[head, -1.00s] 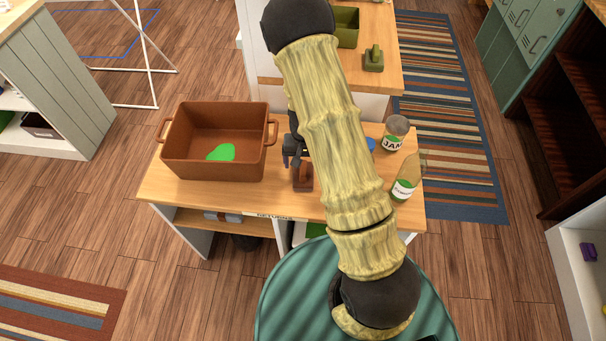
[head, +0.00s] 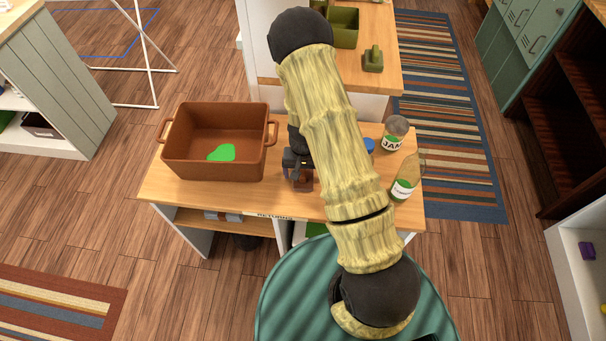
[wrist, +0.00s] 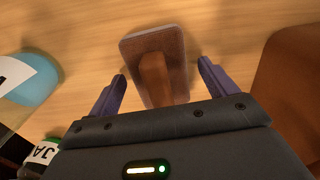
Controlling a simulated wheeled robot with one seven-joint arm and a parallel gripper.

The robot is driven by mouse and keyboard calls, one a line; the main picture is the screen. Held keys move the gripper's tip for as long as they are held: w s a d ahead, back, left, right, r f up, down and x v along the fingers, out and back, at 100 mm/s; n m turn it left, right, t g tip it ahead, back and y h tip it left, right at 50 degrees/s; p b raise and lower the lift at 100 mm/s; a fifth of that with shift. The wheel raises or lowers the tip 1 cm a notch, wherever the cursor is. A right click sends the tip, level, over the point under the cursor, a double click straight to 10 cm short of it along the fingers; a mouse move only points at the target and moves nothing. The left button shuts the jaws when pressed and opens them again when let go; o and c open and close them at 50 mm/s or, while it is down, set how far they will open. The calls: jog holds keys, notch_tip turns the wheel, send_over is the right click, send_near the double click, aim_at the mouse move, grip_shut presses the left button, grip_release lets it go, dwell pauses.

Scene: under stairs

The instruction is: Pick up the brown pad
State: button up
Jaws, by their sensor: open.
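The brown pad (wrist: 170,42) lies on the wooden table, a flat brown rectangle with a raised brown handle along its middle. In the head view the brown pad (head: 304,181) is partly hidden by my gripper and arm. My gripper (wrist: 161,66) is open, its two purple-grey fingers on either side of the pad's near part in the wrist view. Nothing is held. In the head view my gripper (head: 297,168) is low over the table at the pad. I cannot tell whether the fingers touch it.
A brown bin (head: 190,165) with a green item (head: 222,153) inside stands left of my gripper. A jam jar (head: 396,133) and a bottle (head: 406,178) stand right. A blue-topped object (head: 369,146) is partly behind my arm. A second counter (head: 385,75) lies beyond.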

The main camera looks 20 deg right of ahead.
jog(key=c, duration=1.1)
jog(key=shift+r, duration=0.15)
notch_tip(320, 180, up, 10)
jog(key=shift+f, duration=0.1)
